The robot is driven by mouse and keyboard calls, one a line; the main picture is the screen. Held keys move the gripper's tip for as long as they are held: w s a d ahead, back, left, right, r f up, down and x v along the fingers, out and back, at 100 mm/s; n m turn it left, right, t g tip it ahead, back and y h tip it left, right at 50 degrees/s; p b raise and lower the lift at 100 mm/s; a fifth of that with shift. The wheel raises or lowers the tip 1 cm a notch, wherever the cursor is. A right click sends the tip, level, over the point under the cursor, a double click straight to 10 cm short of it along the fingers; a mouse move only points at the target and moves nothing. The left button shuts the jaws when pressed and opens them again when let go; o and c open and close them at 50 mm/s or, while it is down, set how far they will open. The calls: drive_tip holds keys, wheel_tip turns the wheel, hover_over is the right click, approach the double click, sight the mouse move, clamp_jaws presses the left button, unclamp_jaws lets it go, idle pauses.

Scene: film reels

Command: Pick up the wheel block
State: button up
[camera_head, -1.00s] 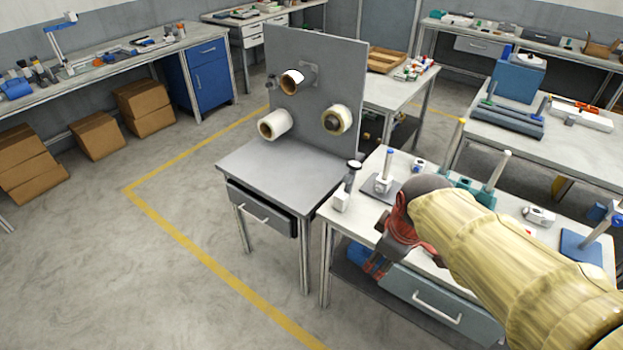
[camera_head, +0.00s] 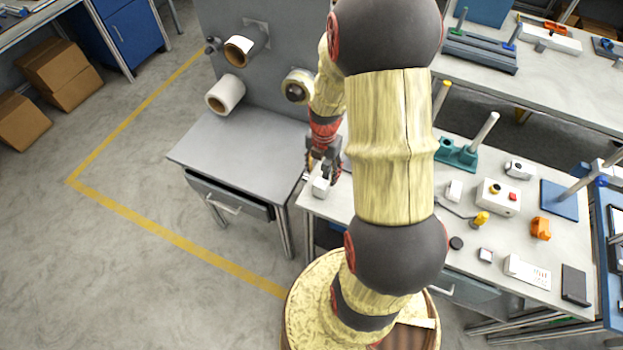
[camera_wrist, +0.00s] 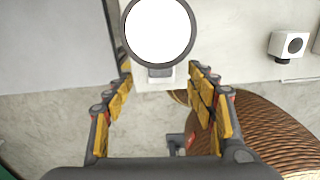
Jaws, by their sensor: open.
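The wheel block is a small white block (camera_head: 321,187) at the left front edge of the white workbench (camera_head: 338,209). In the wrist view its large wheel, a white disc with a dark rim (camera_wrist: 158,30), shows at the top centre, with part of the white base (camera_wrist: 153,82) below it. My gripper (camera_head: 322,166) is at the block in the head view and hides its upper part. In the wrist view my gripper (camera_wrist: 160,82) is open, with one yellow finger on each side of the base's near part. Contact cannot be told.
A grey table (camera_head: 235,150) with an upright panel holding several rolls stands directly left. On the workbench to the right are a teal stand (camera_head: 457,153), a control box (camera_head: 498,197) and an orange part (camera_head: 541,228).

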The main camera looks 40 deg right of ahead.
sight(321, 183)
drive_tip(key=f, duration=0.2)
drive_tip(key=f+b, duration=0.1)
drive_tip(key=f, duration=0.4)
drive_tip(key=shift+s+a+b, duration=0.1)
drive_tip(key=shift+a+b, duration=0.15)
drive_tip(key=shift+b, duration=0.1)
drive_tip(key=shift+r, duration=0.1)
drive_tip(key=shift+c, duration=0.5)
drive_tip(key=c, duration=1.1)
drive_tip(key=shift+c, duration=0.9)
